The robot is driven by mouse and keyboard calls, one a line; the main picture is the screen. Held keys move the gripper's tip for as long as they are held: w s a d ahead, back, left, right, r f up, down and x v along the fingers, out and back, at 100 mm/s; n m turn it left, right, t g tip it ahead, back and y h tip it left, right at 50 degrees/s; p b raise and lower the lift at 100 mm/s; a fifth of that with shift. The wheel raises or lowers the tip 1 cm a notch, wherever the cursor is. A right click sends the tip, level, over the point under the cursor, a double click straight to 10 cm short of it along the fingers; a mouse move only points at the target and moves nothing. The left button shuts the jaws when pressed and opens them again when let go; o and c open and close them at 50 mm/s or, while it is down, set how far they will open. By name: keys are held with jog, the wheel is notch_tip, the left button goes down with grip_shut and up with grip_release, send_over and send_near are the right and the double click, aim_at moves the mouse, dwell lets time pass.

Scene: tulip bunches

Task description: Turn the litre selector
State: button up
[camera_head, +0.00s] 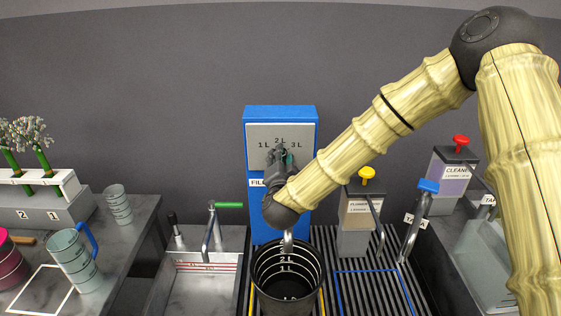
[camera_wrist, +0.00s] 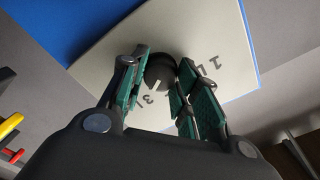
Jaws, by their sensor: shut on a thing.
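The litre selector is a round dark knob (camera_wrist: 160,71) on a pale panel (camera_wrist: 100,75) marked 1 L, 2 L and 3 L. In the wrist view a pale mark on the knob seems to lie toward the 3 L label (camera_wrist: 150,97). The 1 L label (camera_wrist: 209,69) is right of the fingers, and 2 L is hidden there. My gripper (camera_head: 281,156) is at the panel, shut on the knob with fingers on both sides. In the head view my gripper covers the knob, while the labels show above it.
The panel is on a blue dispenser (camera_head: 250,215). A black bucket (camera_head: 262,285) with litre lines stands below its spout. A sink (camera_head: 205,275) with a green-handled tap is to the left. A yellow-topped dispenser (camera_head: 357,220) and a blue-topped tap (camera_head: 416,225) stand to the right.

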jog(key=shift+d, duration=0.1)
jog(key=o, duration=1)
jog(key=shift+s, duration=0.1)
jog(key=s, duration=1.1)
jog(key=shift+s, duration=0.4)
